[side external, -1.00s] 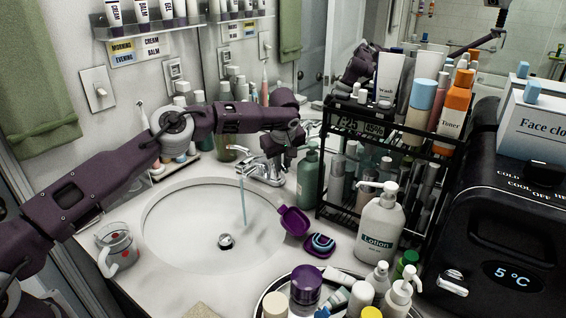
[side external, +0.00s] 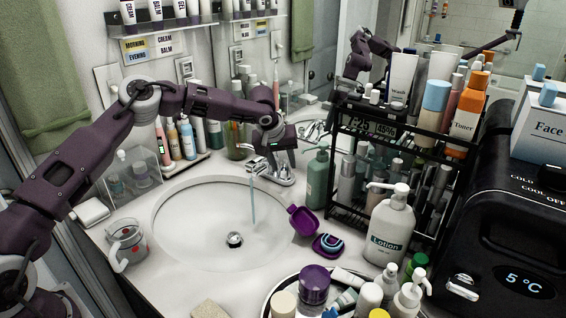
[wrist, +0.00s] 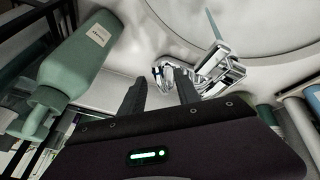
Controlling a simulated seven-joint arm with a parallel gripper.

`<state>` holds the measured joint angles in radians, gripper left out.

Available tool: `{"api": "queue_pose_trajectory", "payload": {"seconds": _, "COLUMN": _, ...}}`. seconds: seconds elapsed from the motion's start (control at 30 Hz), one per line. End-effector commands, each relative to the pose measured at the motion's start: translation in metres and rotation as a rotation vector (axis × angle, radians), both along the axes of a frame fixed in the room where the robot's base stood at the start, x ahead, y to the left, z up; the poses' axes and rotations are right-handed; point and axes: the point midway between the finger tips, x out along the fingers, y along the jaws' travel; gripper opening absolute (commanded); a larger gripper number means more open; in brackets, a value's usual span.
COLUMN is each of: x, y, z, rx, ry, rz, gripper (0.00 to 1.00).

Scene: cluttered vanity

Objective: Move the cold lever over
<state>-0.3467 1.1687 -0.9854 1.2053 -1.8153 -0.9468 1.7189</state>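The chrome faucet (side external: 272,172) stands at the back of the sink, and water runs from its spout. In the wrist view the faucet (wrist: 218,72) lies beyond and right of the fingers. A small chrome part (wrist: 167,70), apparently a lever, shows at the gap between the fingertips. I cannot read any cold marking on it. My gripper (wrist: 160,80) is open, with its two dark fingers apart. In the side view my gripper (side external: 277,150) is low, right over the faucet's back and handle area, hiding part of it. Contact with the lever cannot be told.
A green pump bottle (side external: 317,180) stands close right of the faucet, beside a black rack (side external: 345,215). A cup (side external: 125,245) is at left. The sink bowl (side external: 195,235) is clear.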

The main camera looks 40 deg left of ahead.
Motion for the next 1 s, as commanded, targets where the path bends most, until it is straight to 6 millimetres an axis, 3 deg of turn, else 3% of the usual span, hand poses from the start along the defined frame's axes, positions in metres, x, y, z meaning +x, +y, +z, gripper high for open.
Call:
{"api": "queue_pose_trajectory", "payload": {"seconds": 0.23, "x": -0.002, "y": 0.0, "z": 0.006, "rx": 0.0, "ry": 0.0, "rz": 0.0, "gripper": 0.39}}
{"api": "queue_pose_trajectory", "payload": {"seconds": 0.57, "x": -0.027, "y": -0.004, "z": 0.06, "rx": 0.0, "ry": -0.002, "rz": 0.0, "gripper": 0.39}}
{"api": "queue_pose_trajectory", "payload": {"seconds": 0.9, "x": -0.029, "y": -0.005, "z": 0.066, "rx": 0.002, "ry": -0.005, "rz": 0.0, "gripper": 0.39}}
{"api": "queue_pose_trajectory", "payload": {"seconds": 0.97, "x": -0.024, "y": -0.007, "z": 0.078, "rx": 0.019, "ry": -0.046, "rz": -0.008, "gripper": 0.39}}
{"api": "queue_pose_trajectory", "payload": {"seconds": 1.0, "x": -0.018, "y": -0.01, "z": 0.096, "rx": 0.043, "ry": -0.105, "rz": -0.019, "gripper": 0.39}}
